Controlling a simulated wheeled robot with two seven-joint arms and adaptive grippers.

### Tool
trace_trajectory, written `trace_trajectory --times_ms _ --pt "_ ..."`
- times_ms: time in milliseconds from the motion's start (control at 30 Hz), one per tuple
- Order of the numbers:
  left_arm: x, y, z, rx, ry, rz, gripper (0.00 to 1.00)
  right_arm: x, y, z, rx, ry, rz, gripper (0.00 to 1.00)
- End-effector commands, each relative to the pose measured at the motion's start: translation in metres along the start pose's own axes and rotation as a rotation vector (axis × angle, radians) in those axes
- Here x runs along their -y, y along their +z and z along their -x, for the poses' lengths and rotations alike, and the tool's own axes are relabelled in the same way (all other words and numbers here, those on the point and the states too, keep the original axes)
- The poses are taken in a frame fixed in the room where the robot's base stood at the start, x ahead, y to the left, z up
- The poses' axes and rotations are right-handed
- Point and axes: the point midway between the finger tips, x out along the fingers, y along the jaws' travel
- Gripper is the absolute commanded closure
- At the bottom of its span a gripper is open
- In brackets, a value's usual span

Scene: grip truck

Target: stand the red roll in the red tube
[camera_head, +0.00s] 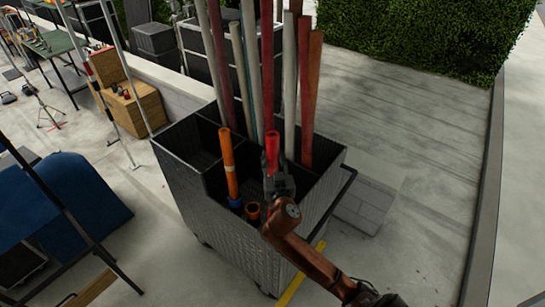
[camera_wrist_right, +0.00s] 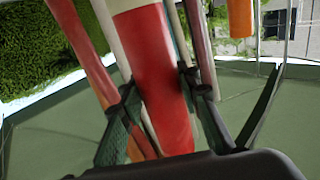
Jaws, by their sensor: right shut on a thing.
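The red roll (camera_head: 272,147) stands roughly upright above the black cart's front compartments, held from below by my right gripper (camera_head: 276,176). In the right wrist view the red roll (camera_wrist_right: 158,85), with a cream band near the picture's top, sits between the two fingers of my right gripper (camera_wrist_right: 157,95). An open orange-brown tube (camera_head: 253,210) stands in the front compartment just left of the gripper. I cannot make out a clearly red tube; the gripper and arm cover part of the compartment. My left gripper is out of view.
An orange roll (camera_head: 230,165) stands in a blue tube (camera_head: 235,202) in the cart (camera_head: 225,235). Several long poles (camera_head: 305,90) rise from the cart close behind the red roll. Open pavement (camera_head: 410,140) lies to the right.

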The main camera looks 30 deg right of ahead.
Motion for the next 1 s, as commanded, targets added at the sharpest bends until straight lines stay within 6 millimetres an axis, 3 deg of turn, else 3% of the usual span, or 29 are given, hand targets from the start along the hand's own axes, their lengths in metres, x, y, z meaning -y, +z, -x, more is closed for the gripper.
trace_trajectory --times_ms 1000 --pt "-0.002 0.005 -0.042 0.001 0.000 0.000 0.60 0.000 0.049 -0.001 -0.002 0.000 -0.002 1.00"
